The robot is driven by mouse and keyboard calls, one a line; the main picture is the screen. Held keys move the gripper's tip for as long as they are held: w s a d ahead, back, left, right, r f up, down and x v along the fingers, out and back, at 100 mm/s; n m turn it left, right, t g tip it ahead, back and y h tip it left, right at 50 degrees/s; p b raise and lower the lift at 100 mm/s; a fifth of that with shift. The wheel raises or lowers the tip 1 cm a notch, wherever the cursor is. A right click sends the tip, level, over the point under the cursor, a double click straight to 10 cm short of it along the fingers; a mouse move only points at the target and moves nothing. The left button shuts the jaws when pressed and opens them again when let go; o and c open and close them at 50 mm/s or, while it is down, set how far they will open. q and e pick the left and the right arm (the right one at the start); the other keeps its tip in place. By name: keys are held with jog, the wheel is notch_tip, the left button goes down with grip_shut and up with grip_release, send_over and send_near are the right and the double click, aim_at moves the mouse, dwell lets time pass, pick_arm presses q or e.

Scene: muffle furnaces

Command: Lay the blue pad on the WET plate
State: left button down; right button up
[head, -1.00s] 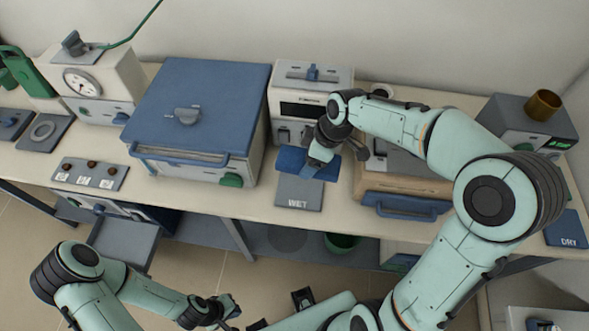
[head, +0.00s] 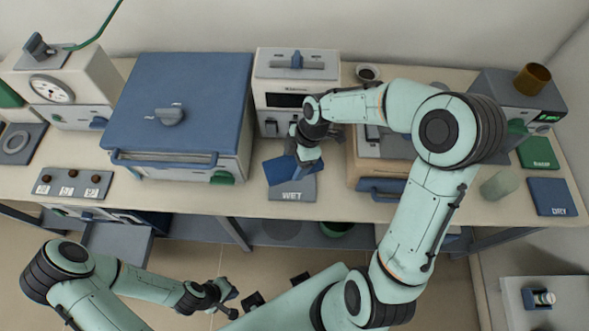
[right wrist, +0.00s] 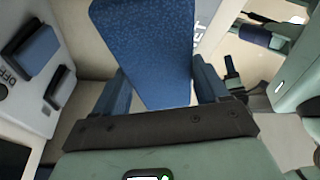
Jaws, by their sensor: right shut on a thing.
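The blue pad (head: 279,171) is in my right gripper (head: 306,160), which is shut on it. The pad overlaps the upper left part of the grey WET plate (head: 290,189) in the head view; whether it touches the plate I cannot tell. In the right wrist view the pad (right wrist: 150,45) extends away from between my right gripper's blue fingers (right wrist: 160,90), and part of the plate's lettering (right wrist: 203,22) shows beside it. My left gripper (head: 224,297) is low at the left, in front of the bench and away from the pad; its jaws are unclear.
A blue-lidded furnace (head: 180,105) stands left of the plate, and a white instrument (head: 297,85) behind it. A beige device with a blue handle (head: 378,187) is close on the right. A DRY plate (head: 552,197) lies at the far right.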

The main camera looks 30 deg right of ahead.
jog(key=shift+f, duration=2.7)
jog(key=shift+f, duration=0.15)
jog(key=o, duration=1)
jog(key=v, duration=1.2)
